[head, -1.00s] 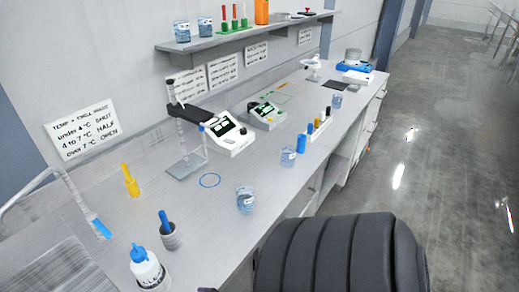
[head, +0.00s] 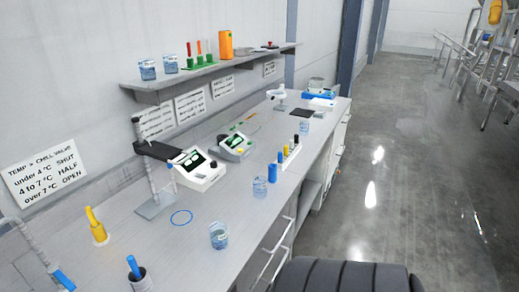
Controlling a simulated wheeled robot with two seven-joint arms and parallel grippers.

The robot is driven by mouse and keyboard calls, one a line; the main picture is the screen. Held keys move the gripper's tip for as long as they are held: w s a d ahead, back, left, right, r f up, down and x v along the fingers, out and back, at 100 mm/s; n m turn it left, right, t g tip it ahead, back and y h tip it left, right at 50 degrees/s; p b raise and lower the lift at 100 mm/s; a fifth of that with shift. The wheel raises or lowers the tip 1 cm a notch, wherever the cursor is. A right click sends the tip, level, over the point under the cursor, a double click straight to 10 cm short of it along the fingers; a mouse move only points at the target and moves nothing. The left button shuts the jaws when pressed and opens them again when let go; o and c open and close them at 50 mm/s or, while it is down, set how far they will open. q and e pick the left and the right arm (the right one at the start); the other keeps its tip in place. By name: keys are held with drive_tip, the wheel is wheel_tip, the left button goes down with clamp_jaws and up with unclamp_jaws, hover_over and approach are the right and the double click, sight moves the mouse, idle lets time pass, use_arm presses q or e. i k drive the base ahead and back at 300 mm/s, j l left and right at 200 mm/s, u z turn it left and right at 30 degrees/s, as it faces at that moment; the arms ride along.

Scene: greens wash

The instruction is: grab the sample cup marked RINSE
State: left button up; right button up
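Several clear cups with bluish contents are in the head view, and I cannot read RINSE on any. One cup (head: 219,236) stands near the bench's front edge, beside a blue ring (head: 181,217) on the bench top. A second cup (head: 260,187) is farther back, next to a blue cylinder (head: 272,173). A third cup (head: 304,126) stands near the far end. Two more cups, a left one (head: 147,69) and a right one (head: 171,63), are on the wall shelf. Neither of my grippers is in view.
On the bench (head: 205,260) are a stand (head: 150,195), two white meters, front (head: 200,172) and rear (head: 235,147), a rack of small bottles (head: 292,153) and a yellow-handled item (head: 97,226). The shelf (head: 215,67) overhangs the back. The floor (head: 400,170) on the right is clear.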

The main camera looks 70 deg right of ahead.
sight(218, 231)
drive_tip(key=z, duration=1.85)
